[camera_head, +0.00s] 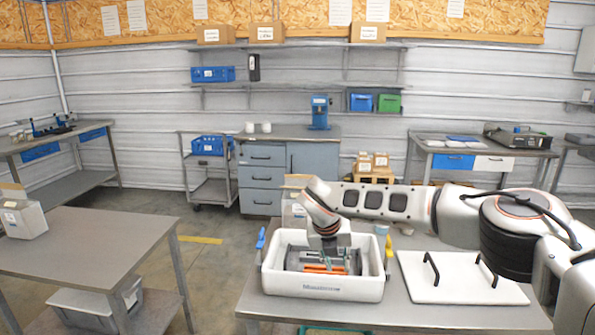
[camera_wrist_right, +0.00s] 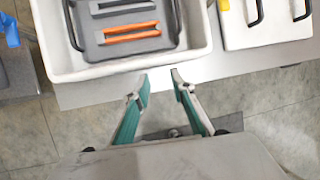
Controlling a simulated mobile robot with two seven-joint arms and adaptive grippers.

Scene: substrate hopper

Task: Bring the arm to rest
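My right arm (camera_head: 390,203) reaches in from the right across the table. My right gripper (camera_head: 338,258) points down over the white tub (camera_head: 322,288). In the wrist view the right gripper (camera_wrist_right: 160,88) has its two green-lined fingers apart with nothing between them, at the tub's near rim. A dark grey insert with an orange slot (camera_head: 325,269) sits in the tub and also shows in the wrist view (camera_wrist_right: 130,34). The gripper partly hides it in the head view. My left gripper is in neither view.
A white lid with two black handles (camera_head: 463,279) lies right of the tub on the grey table (camera_head: 410,315). Blue (camera_head: 261,238) and yellow-green (camera_head: 389,246) clips stand at the tub's sides. Another table (camera_head: 95,245) is at left, with floor between.

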